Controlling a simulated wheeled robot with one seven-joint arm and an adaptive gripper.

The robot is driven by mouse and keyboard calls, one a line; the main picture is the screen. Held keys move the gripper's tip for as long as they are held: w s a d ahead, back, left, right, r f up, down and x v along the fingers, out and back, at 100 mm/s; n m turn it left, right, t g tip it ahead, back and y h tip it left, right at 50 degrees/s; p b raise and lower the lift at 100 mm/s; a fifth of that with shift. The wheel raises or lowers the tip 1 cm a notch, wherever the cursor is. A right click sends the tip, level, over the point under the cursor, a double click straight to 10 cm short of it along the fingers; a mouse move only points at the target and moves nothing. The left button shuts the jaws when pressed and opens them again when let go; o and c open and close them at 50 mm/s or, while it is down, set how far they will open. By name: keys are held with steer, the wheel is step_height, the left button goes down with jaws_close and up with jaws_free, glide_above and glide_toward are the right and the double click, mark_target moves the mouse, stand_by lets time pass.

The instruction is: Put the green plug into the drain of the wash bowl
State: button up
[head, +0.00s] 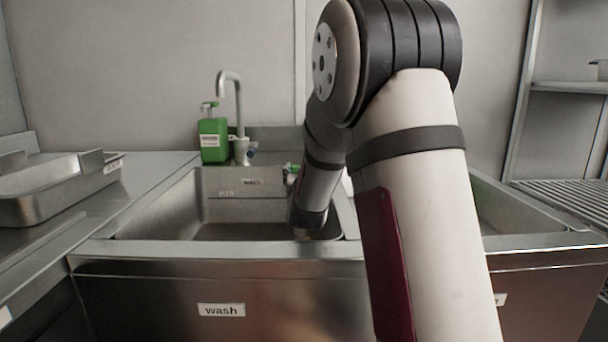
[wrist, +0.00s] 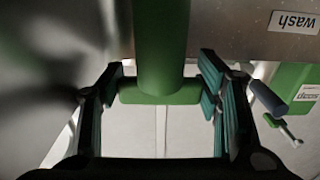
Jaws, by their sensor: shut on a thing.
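The green plug (wrist: 163,50) fills the upper middle of the wrist view. It has a thick round stem and a wider flat bar at one end. My gripper (wrist: 160,95) is shut on this bar, with one finger on each side. The wash bowl (head: 170,206) is the left steel basin in the head view, with a wash label on its front. My forearm reaches down over its right part. My gripper and the plug's lower end cannot be made out in the head view. The drain is hidden in both views.
A green soap bottle (head: 213,139) and a tap (head: 239,115) stand behind the bowl. The soap bottle (wrist: 300,90) also shows in the wrist view. A second basin (head: 515,210) lies to the right. A steel tray (head: 58,190) is on the left counter. The bowl's left part looks empty.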

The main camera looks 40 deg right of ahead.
steer(key=shift+f+b, duration=1.3)
steer(key=shift+b, duration=0.25)
